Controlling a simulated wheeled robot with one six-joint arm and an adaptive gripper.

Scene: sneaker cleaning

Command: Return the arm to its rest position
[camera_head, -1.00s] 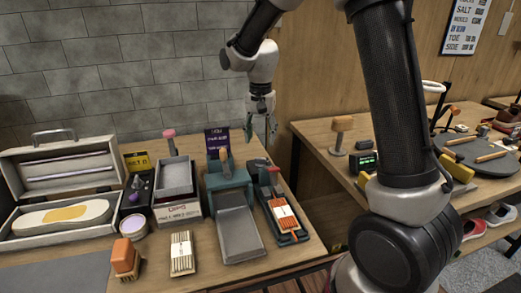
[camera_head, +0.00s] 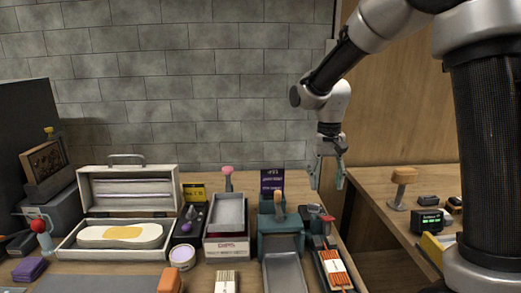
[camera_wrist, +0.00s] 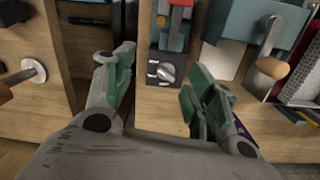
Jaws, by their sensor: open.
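My gripper (camera_head: 327,180) hangs from my arm at the right of the head view, pointing down. It is above the gap between the left table and the right table, near the left table's back right corner. Its fingers are apart with nothing between them. In the wrist view my gripper (camera_wrist: 160,95) also shows spread and empty, with green finger pads over the table edge.
The left table carries an open case (camera_head: 120,252), a grey-lined box (camera_head: 228,211), a teal dispenser (camera_head: 277,222) and a tray with an orange brush (camera_head: 334,269). The right table holds a wooden-topped stand (camera_head: 403,178) and a small display (camera_head: 427,220).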

